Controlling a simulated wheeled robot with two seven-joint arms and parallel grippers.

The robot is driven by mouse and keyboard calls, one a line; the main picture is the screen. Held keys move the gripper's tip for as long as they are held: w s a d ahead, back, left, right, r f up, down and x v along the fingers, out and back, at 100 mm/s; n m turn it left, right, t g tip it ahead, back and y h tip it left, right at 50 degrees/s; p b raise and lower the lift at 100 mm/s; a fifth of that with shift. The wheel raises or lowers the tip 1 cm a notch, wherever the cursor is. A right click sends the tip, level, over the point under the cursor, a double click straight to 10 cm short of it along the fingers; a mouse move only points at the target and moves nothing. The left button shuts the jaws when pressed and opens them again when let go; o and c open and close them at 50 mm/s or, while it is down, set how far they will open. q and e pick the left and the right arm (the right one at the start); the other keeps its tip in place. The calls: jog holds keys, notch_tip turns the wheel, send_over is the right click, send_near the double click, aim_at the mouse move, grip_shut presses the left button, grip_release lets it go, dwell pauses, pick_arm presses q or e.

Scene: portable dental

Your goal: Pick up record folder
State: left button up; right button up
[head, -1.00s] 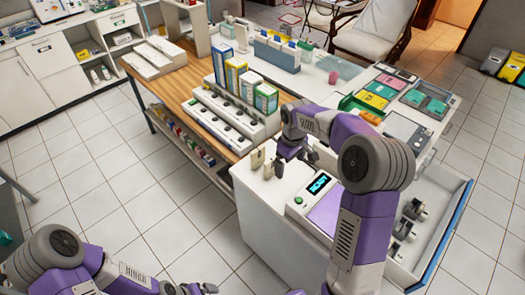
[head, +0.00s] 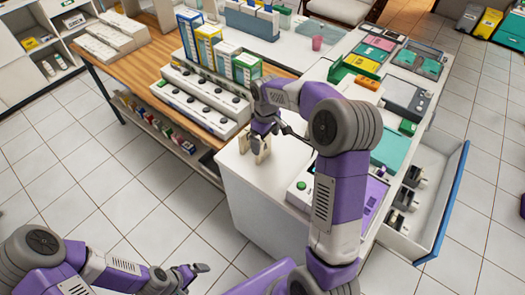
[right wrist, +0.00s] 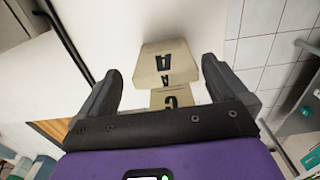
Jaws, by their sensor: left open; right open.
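Beige record folders (head: 262,150) stand upright near the left edge of the white counter. Whether a finger touches is unclear. The folders' lower parts are partly hidden by the gripper body in the wrist view. My left gripper (head: 192,270) is open and empty at the lower left, over the floor.
A device with a green button (head: 301,185) lies on the counter, partly behind my right arm. Boxes and a white stepped rack (head: 200,95) stand close behind the folders. An open drawer (head: 437,205) juts out at right. Tiled floor (head: 110,190) is clear at left.

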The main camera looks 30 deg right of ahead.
aim_at(263, 149)
jog(key=f, duration=0.2)
jog(key=f+b, duration=0.1)
jog(key=f, duration=0.3)
jog(key=shift+w+a, duration=0.15)
jog(key=shift+a, duration=0.15)
jog(key=c, duration=1)
